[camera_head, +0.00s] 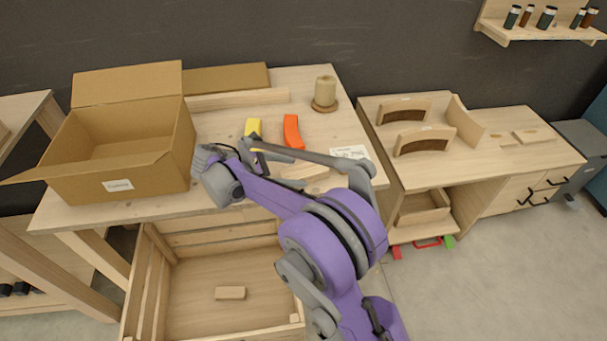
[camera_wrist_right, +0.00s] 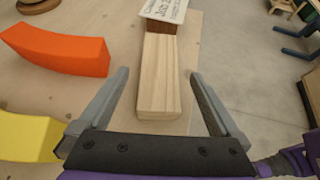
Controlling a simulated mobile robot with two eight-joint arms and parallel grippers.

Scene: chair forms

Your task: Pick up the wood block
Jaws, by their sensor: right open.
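A pale wood block (camera_wrist_right: 158,82) lies flat on the workbench, lengthwise between my right gripper's fingers (camera_wrist_right: 158,75) in the wrist view. The fingers are open, one on each side with a gap, and nothing is held. In the head view the wood block (camera_head: 305,171) lies near the bench's front edge, partly behind my right arm. My right gripper (camera_head: 262,162) is at its left end, largely hidden by my arm. How high the fingers are above the bench is hard to tell. My left gripper is not in view.
An orange curved piece (camera_head: 292,131) and a yellow piece (camera_head: 252,127) lie close by. A printed card (camera_head: 348,152) is beyond the block's far end. An open cardboard box (camera_head: 120,150) stands left. A wooden crate (camera_head: 210,328) below holds another small block (camera_head: 230,293).

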